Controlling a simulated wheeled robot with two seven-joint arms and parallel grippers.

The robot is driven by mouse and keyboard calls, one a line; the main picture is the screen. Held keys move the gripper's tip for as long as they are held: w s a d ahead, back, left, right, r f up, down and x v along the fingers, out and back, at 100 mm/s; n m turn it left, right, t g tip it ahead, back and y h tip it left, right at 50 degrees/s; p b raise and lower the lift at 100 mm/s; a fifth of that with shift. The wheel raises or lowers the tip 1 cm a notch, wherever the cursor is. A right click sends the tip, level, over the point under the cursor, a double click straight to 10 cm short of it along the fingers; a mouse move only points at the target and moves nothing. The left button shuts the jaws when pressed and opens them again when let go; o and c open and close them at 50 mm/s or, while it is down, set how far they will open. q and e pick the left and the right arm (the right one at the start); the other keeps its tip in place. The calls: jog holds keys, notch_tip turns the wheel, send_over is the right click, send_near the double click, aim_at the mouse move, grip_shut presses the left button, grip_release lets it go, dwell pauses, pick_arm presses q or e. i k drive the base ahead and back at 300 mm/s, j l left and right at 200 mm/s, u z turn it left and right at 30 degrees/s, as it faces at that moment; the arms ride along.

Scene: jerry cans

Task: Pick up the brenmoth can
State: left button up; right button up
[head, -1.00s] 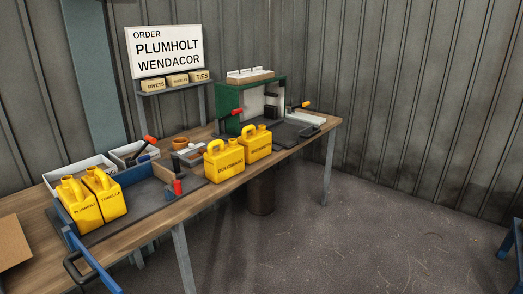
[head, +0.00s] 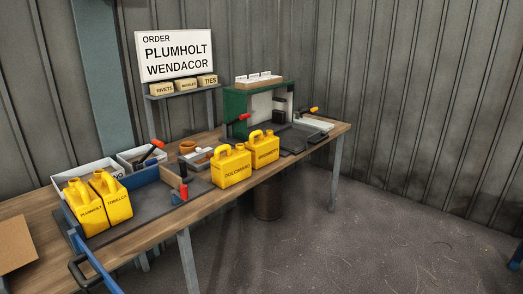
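Several yellow jerry cans stand upright on a wooden workbench (head: 150,222). The rightmost can (head: 263,150) has a small blurred label that looks like BRENMOTH, though I cannot read it surely. Close on its left stands another can (head: 231,167) with a label like DOLCEMART. At the left end, a can marked PLUMHOLT (head: 86,209) and a can that reads like TORELCA (head: 112,198) stand side by side in a blue-sided tray or fixture (head: 142,178). Neither of my grippers shows in the head view.
An order sign (head: 178,55) reads PLUMHOLT WENDACOR above a shelf with small boxes (head: 187,86). A green-framed station (head: 236,103) stands behind the right cans. A blue bar with a black handle (head: 82,268) juts at lower left. Floor right of the bench is clear.

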aim_at(264, 149)
jog(key=i+l+u, duration=0.1)
jog(key=i+l, duration=0.25)
jog(key=i+l+u, duration=0.15)
jog(key=i+l, duration=0.2)
jog(key=i+l+u, duration=0.1)
jog(key=i+l, duration=0.25)
jog(key=l, duration=0.2)
jog(key=i+l+u, duration=0.15)
jog(key=i+l, duration=0.15)
jog(key=l, duration=0.2)
jog(key=i+l+u, duration=0.1)
jog(key=i+l, duration=0.15)
jog(key=l, duration=0.25)
jog(key=i+l+u, duration=0.1)
jog(key=i+l, duration=0.2)
jog(key=l, duration=0.2)
jog(key=i+l+u, duration=0.15)
jog(key=l, duration=0.4)
jog(key=i+l+u, duration=0.1)
jog(key=i+l, duration=0.2)
jog(key=l, duration=0.3)
